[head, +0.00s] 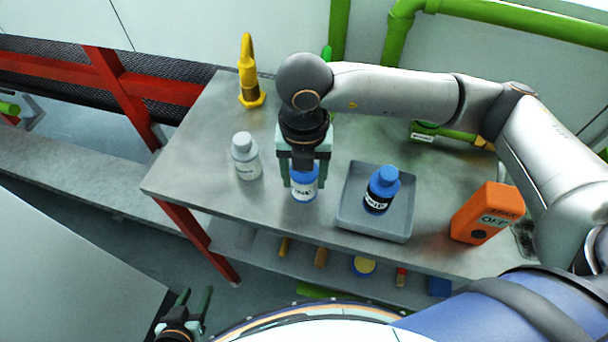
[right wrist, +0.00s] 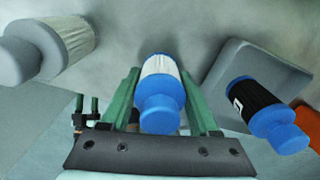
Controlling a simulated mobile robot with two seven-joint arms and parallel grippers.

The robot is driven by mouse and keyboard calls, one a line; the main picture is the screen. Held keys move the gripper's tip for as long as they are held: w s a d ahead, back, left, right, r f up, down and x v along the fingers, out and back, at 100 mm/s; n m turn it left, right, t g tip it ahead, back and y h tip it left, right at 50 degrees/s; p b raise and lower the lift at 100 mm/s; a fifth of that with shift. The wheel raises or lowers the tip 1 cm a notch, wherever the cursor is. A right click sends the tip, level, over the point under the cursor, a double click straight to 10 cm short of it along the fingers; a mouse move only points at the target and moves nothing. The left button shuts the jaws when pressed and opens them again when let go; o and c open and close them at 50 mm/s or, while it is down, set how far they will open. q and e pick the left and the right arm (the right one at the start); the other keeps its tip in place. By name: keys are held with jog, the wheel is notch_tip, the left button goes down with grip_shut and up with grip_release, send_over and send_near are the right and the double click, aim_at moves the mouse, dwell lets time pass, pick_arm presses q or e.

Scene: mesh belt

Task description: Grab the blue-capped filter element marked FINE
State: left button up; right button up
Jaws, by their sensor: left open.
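A filter element with a white pleated body and blue cap (head: 304,183) stands on the metal table; its label is too small to read. My right gripper (head: 304,187) points down over it, one finger on each side. It also shows between the fingers in the right wrist view (right wrist: 160,95); I cannot tell whether they touch it. A second blue-capped element, with a black body (head: 380,190), stands in a grey tray (head: 374,229); its label is not clearly legible. A grey-capped white element (head: 246,158) stands to the left. My left gripper (head: 197,298) is open and empty, low at bottom left.
An orange box marked OFF (head: 486,213) stands at the table's right. A yellow tool-like object (head: 249,72) stands at the back left. Small items lie on a lower shelf (head: 235,238). Green pipes (head: 480,16) run behind the table. The table's left front is clear.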

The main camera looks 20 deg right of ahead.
grip_shut()
jog(key=shift+r, duration=0.1)
